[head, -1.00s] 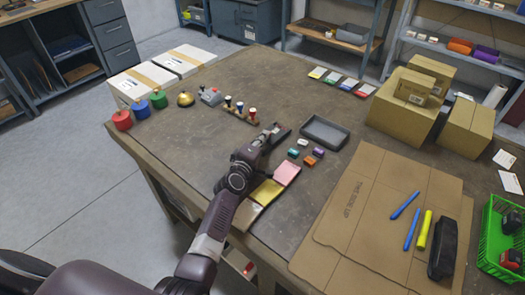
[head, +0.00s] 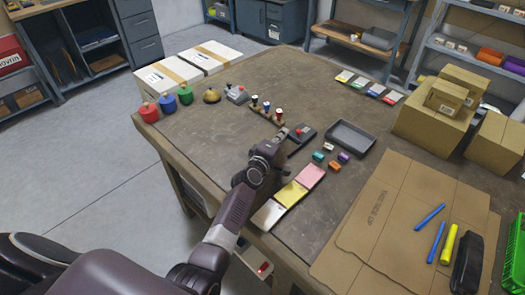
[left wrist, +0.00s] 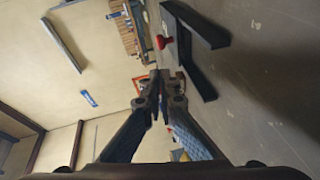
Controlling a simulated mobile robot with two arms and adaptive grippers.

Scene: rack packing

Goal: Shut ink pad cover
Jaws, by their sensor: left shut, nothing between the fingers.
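My right gripper is not in view.
The empty grey tray (head: 351,138) stands right of the pad, with several small coloured blocks (head: 330,157) in front. A rack of stamps (head: 266,108) is behind left. Cardboard sheets (head: 395,215) cover the right front.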

